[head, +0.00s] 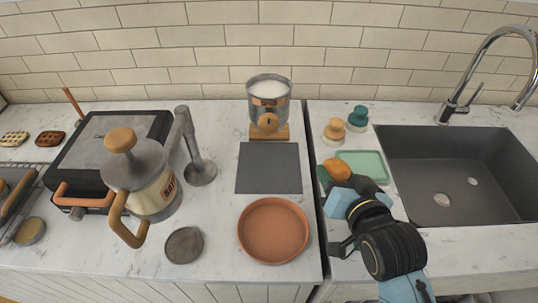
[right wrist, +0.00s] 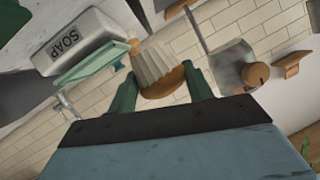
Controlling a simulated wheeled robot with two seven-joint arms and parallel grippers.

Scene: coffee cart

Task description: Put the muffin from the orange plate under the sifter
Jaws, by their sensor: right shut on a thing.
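The muffin (head: 339,169) has an orange-brown top and is held by my right gripper (head: 342,180) above the right counter, by the green soap dish. In the right wrist view, the muffin's pale fluted wrapper (right wrist: 155,66) shows between the two green fingers (right wrist: 162,88). The orange plate (head: 272,230) is empty on the left counter, to the lower left of the gripper. The sifter (head: 268,97) is a metal can with white contents and a round wooden knob, standing at the back. It also shows in the right wrist view (right wrist: 228,72). My left gripper is not in view.
A dark grey mat (head: 268,168) lies bare in front of the sifter. The soap dish (head: 363,166), two stoppered bottles (head: 334,131) and a sink (head: 455,180) are on the right. A pot with a wooden handle (head: 145,180) stands left. A gap divides the counters.

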